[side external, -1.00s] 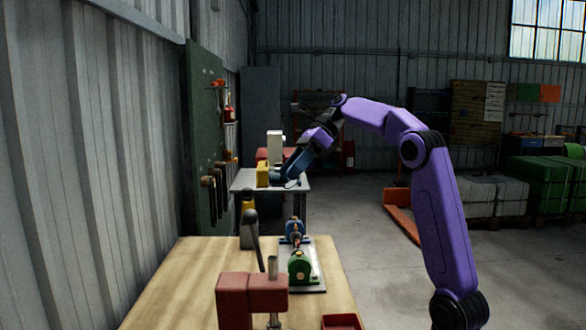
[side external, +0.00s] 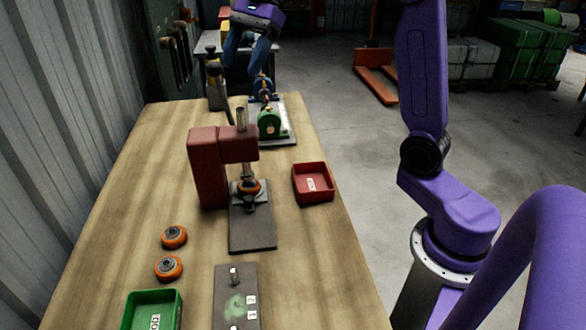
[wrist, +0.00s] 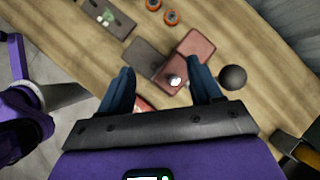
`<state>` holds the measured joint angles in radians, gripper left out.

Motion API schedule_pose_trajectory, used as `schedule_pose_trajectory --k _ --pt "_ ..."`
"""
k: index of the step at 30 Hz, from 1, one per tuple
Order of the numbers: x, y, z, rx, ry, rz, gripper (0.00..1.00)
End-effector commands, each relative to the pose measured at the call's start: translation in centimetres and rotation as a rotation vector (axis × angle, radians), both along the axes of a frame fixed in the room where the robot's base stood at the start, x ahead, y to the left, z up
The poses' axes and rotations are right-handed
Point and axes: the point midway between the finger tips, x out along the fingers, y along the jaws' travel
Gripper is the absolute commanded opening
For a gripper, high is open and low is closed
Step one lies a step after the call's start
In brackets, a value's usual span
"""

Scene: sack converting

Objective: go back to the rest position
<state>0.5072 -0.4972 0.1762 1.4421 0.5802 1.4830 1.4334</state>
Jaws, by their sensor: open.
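My gripper (side external: 246,68) is at the top of the side view, with its purple body partly cut off by the frame edge. Its two blue fingers point down and are spread apart. It appears above the far end of the wooden bench (side external: 120,215), near a small blue and green device (side external: 270,124). In the wrist view my gripper (wrist: 160,84) is open. I see nothing held between the fingers; a red press (wrist: 196,55) with a bright round post top shows below and beyond them.
The red press (side external: 208,168) stands mid-bench with an orange-rimmed wheel (side external: 249,187) under it. A red tray (side external: 313,194) is to its right. Two orange-rimmed wheels (side external: 174,237), a green tray (side external: 128,312) and a grey plate (side external: 228,290) lie nearer. Open floor is on the right.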

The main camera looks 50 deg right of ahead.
Motion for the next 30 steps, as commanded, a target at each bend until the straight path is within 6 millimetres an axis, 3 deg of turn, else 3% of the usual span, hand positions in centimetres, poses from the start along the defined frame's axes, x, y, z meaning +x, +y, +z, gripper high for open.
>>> schedule_pose_trajectory --k 6,15,23,30 --pt "-5.8 4.0 -3.6 -0.118 -0.130 0.409 0.64" --pt "-14.8 6.3 -8.5 -0.240 -0.322 1.028 0.64" --pt "-22.4 5.6 -12.5 -0.300 -0.499 1.610 0.64" --pt "-28.2 3.2 -15.9 -0.309 -0.659 2.144 0.64"
